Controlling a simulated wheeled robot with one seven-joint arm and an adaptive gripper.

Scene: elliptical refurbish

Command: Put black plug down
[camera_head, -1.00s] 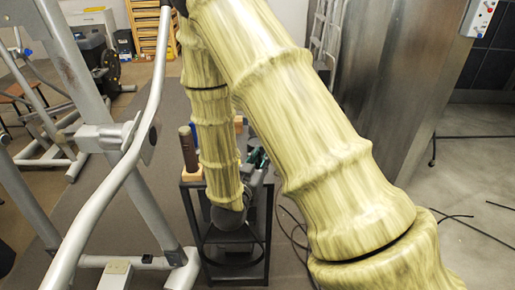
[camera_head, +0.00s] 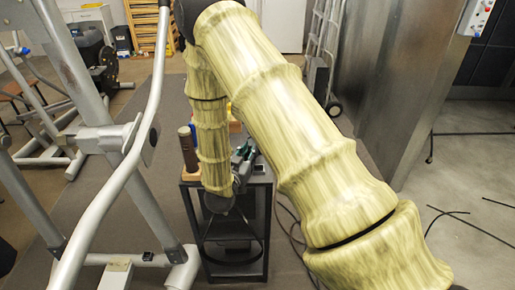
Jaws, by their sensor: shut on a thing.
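My arm comes down from the upper middle, and my gripper (camera_head: 218,203) shows as a dark shape at its lower end, over the top of a black cart (camera_head: 196,186). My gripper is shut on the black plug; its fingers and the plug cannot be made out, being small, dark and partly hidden. A thin black cable (camera_head: 263,238) curves in a loop below my gripper, in front of the cart's open frame. Whether the plug touches the cart top cannot be told.
A brown cylinder (camera_head: 187,150) stands at the cart's back left, and dark green-grey tools (camera_head: 244,158) lie to the right of my arm. Grey exercise-machine tubing (camera_head: 120,190) is close on the left. A metal cabinet (camera_head: 408,85) stands right. Black cables (camera_head: 450,215) lie on the floor.

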